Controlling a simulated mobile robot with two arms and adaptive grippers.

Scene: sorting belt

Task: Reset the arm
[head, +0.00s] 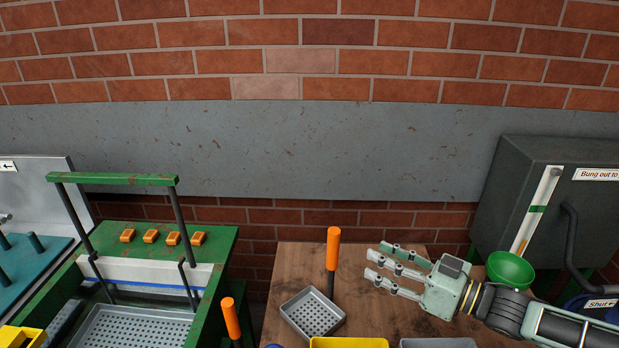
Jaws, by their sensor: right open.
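My right gripper (377,264) is over the wooden table at the lower right, its arm coming in from the right. Its pale green fingers point left, spread apart, with nothing between them. Whether it touches the table cannot be told. My left gripper is not in view.
A grey perforated tray (330,327) and an upright orange-handled lever (333,248) are left of my right gripper on the wooden table (290,262). A yellow bin (349,343) is at the front edge. A green funnel (511,270) and dark grey cabinet (529,180) stand right. A green-framed machine (112,180) stands left.

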